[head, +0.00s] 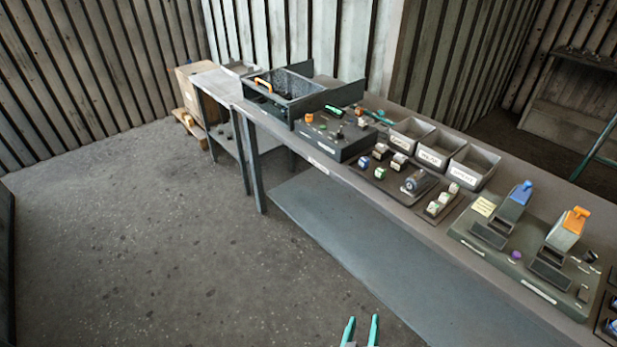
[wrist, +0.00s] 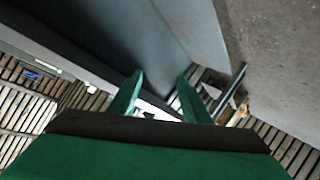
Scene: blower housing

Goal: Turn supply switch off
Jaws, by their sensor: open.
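A dark control box (head: 335,135) stands on the long workbench (head: 352,170) in the head view. It carries an orange knob (head: 309,117), a black lever (head: 340,132) and a green part (head: 333,111). Its front label is too small to read, and I cannot tell which control is the supply switch. My gripper (head: 361,325) is at the bottom of the head view, in front of the bench and well apart from the controls. Its two green fingers are spread and empty; they also show in the wrist view (wrist: 160,82).
An open dark housing (head: 290,90) with an orange handle stands behind the box. Grey bins (head: 470,167) and small parts on dark trays are to its right. A green-grey panel (head: 515,262) with blue and orange levers is nearer. The floor left of the bench is clear.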

